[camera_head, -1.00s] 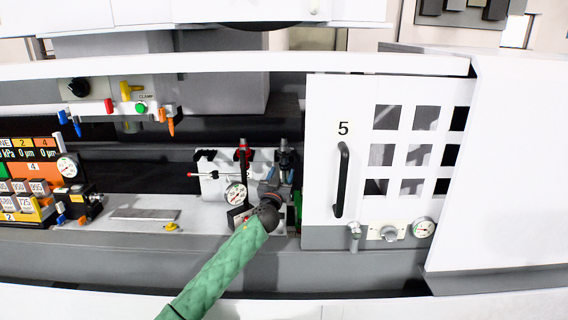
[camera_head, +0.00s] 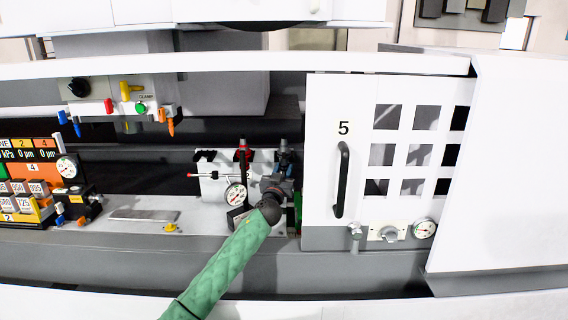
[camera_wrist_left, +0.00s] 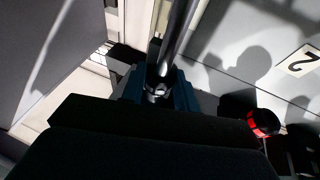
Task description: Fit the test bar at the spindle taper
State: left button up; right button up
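A shiny metal bar (camera_wrist_left: 180,35), which looks like the test bar, runs up from the middle of the left wrist view. Its lower end sits between two dark blue pieces (camera_wrist_left: 158,88); I cannot tell whether these are my fingers or a holder. In the head view my left gripper (camera_head: 279,183) is at the right end of the white numbered panel, just below a dark blue part (camera_head: 284,150). My own wrist hides its fingertips, so its grip is unclear. The spindle taper cannot be made out. My right gripper is not in view.
A dial gauge (camera_head: 235,194) and a red-topped part (camera_head: 243,152) stand just left of the gripper. The white door marked 5 (camera_head: 325,120), with a black handle (camera_head: 341,180), is close on the right. A flat metal plate (camera_head: 145,215) lies left on the ledge.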

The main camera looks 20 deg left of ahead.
pick_arm(q)
grip_shut()
jog(key=shift+r, duration=0.15)
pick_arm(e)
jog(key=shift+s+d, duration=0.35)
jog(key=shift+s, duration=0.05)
pick_arm(q)
jog(key=shift+r, duration=0.25)
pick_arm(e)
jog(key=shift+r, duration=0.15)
pick_arm(q)
jog(key=shift+r+p, duration=0.45)
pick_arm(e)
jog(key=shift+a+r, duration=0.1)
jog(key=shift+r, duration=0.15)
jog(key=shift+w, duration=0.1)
pick_arm(q)
jog(key=s+d+p, duration=0.1)
jog(key=s+d, duration=0.1)
jog(key=s, duration=0.5)
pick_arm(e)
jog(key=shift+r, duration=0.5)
pick_arm(q)
jog(key=shift+s, duration=0.1)
